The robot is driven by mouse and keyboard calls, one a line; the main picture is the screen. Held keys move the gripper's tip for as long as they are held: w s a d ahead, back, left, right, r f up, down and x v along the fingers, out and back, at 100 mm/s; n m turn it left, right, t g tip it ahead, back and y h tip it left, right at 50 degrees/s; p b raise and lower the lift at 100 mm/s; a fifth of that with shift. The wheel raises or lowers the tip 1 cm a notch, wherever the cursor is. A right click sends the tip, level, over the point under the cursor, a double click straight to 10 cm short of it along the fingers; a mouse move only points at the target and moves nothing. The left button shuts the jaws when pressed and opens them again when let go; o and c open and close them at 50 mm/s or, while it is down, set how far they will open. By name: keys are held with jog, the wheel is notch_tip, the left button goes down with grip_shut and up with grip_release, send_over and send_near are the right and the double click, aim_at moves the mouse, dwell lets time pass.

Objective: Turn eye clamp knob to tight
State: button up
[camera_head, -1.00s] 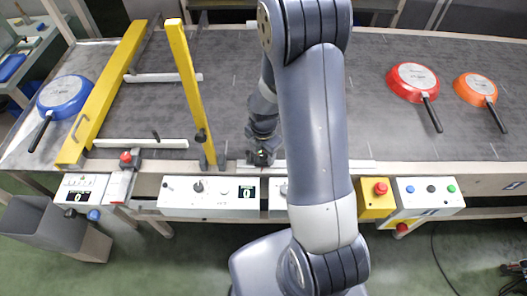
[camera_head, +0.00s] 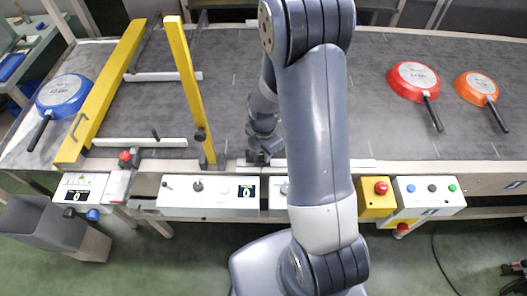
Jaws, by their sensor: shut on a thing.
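My gripper (camera_head: 258,158) points down at the front edge of the conveyor, right of the yellow upright post (camera_head: 184,80). It is shut on a small dark part at the front rail, which I take to be the eye clamp knob; the fingers and wrist hide most of it. Its marking and how far it is turned cannot be read. Another dark knob (camera_head: 200,135) sits low on the yellow post, apart from my gripper.
A blue pan (camera_head: 62,92) lies at left, beyond a yellow bar (camera_head: 110,80). A red pan (camera_head: 413,80) and an orange pan (camera_head: 476,87) lie at right. Control boxes line the front, with a red button (camera_head: 381,188) on a yellow box. The middle belt is bare.

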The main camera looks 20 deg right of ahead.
jog(key=m+b, duration=0.2)
jog(key=m, duration=0.2)
jog(key=shift+f, duration=0.15)
jog(key=m+b, duration=0.2)
jog(key=m, duration=0.2)
jog(key=shift+m, duration=0.4)
jog(key=m+b, duration=0.1)
jog(key=m, duration=0.3)
jog(key=shift+m+b, duration=0.55)
jog(key=shift+m, duration=1.25)
jog(key=o, duration=1)
jog(key=shift+r, duration=0.25)
